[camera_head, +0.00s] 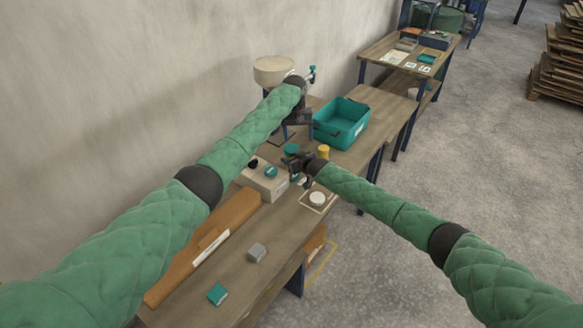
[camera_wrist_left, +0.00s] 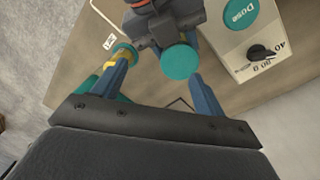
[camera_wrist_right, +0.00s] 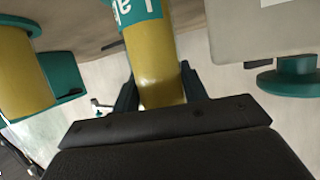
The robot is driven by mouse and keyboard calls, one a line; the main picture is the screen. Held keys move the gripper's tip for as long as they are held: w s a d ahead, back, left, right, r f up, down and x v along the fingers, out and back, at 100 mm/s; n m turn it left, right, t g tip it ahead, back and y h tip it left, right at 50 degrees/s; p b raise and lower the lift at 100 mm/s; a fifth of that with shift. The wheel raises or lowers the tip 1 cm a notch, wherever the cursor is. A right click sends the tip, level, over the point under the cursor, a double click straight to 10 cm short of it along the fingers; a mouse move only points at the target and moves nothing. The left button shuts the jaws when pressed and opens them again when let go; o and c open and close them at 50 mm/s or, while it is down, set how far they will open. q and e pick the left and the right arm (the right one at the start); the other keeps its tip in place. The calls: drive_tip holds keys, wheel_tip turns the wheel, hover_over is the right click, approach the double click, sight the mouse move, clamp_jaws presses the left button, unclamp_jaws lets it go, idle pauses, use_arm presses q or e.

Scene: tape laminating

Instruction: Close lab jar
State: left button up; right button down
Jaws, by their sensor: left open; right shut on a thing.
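A yellow lab jar with a teal label (camera_wrist_right: 155,75) stands between the fingers of my right gripper (camera_wrist_right: 158,92), which is shut on it. In the head view my right gripper (camera_head: 299,168) is beside the dosing box. A round teal lid (camera_wrist_left: 180,62) shows in the left wrist view between the spread fingers of my left gripper (camera_wrist_left: 165,85), close to the right gripper. I cannot tell whether the lid is seated on the held jar. My left gripper is open. In the head view it is near the funnel stand (camera_head: 300,117), partly hidden by its arm.
A second yellow jar (camera_head: 323,152) stands close to the right gripper. The dosing box (camera_head: 262,183) with a teal button is to the left. A teal crate (camera_head: 341,125) is behind. A grey block (camera_head: 257,252) and a teal block (camera_head: 217,293) lie on the nearer table.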

sight(292, 148)
use_arm(q)
drive_tip(key=shift+w+a+r+n, duration=0.15)
drive_tip(key=shift+a+r+n, duration=0.25)
drive_tip(key=shift+r, duration=0.1)
drive_tip(key=shift+w+a+r+n, duration=0.15)
drive_tip(key=shift+a+r+n, duration=0.15)
drive_tip(key=shift+a+r, duration=0.15)
drive_tip(key=shift+a+r+n+y, duration=0.1)
drive_tip(key=shift+a+n+y, duration=0.2)
drive_tip(key=shift+y, duration=0.1)
drive_tip(key=shift+s+a+n, duration=0.1)
drive_tip(key=shift+n, duration=0.2)
drive_tip(key=shift+f, duration=4.05)
drive_tip(key=c, duration=1)
drive_tip(key=shift+m, duration=1.7)
